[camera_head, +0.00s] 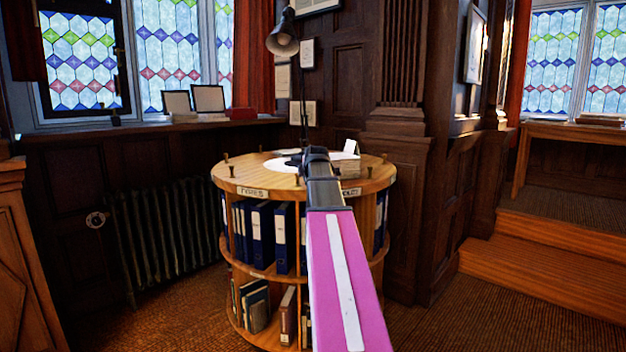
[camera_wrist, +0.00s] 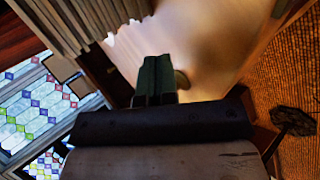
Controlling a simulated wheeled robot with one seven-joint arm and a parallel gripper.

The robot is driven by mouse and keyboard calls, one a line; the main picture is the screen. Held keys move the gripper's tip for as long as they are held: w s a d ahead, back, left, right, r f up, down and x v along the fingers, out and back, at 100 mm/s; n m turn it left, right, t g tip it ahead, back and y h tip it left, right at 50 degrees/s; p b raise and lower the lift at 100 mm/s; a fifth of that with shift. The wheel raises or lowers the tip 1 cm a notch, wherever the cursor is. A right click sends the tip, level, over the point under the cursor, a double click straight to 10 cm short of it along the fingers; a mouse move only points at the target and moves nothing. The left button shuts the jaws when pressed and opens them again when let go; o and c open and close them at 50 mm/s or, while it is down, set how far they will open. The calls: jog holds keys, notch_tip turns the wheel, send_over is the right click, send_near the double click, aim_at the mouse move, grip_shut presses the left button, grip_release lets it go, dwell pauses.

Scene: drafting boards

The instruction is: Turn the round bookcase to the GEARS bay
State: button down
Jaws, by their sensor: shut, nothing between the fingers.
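The round bookcase (camera_head: 265,181) stands in the middle of the head view, a wooden drum with short pegs around its top. Its front-left rim label (camera_head: 252,192) seems to read TYRES. Another label (camera_head: 350,192) to the right is partly hidden by my arm. I cannot make out a GEARS label. My gripper (camera_head: 316,153) is over the bookcase top. In the wrist view my gripper (camera_wrist: 158,78) is shut and empty, with a rounded peg (camera_wrist: 181,80) close beside the fingertips on the bookcase top (camera_wrist: 210,50). I cannot tell whether they touch.
Blue binders (camera_head: 262,238) fill the upper shelf and books (camera_head: 288,315) the lower. A white card and paper stack (camera_head: 350,165) sits on top. A radiator (camera_head: 165,230) stands left, a panelled pillar (camera_head: 400,210) close right, and wooden steps (camera_head: 545,275) far right.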

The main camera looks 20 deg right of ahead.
aim_at(298, 186)
jog(key=shift+w+a, duration=0.25)
jog(key=shift+a, duration=0.35)
jog(key=shift+w+a, duration=0.25)
jog(key=shift+a, duration=0.4)
jog(key=shift+w+a, duration=0.25)
jog(key=shift+a, duration=0.35)
jog(key=shift+m+h, duration=0.5)
jog(key=shift+m, duration=0.1)
jog(key=shift+w+a, duration=0.45)
jog(key=shift+a, duration=0.35)
jog(key=shift+w+a, duration=0.5)
jog(key=shift+a, duration=0.35)
jog(key=shift+w+a, duration=0.45)
jog(key=shift+a, duration=0.35)
jog(key=shift+s+d+r, duration=0.4)
jog(key=shift+d+r, duration=0.1)
notch_tip(298, 186, up, 8)
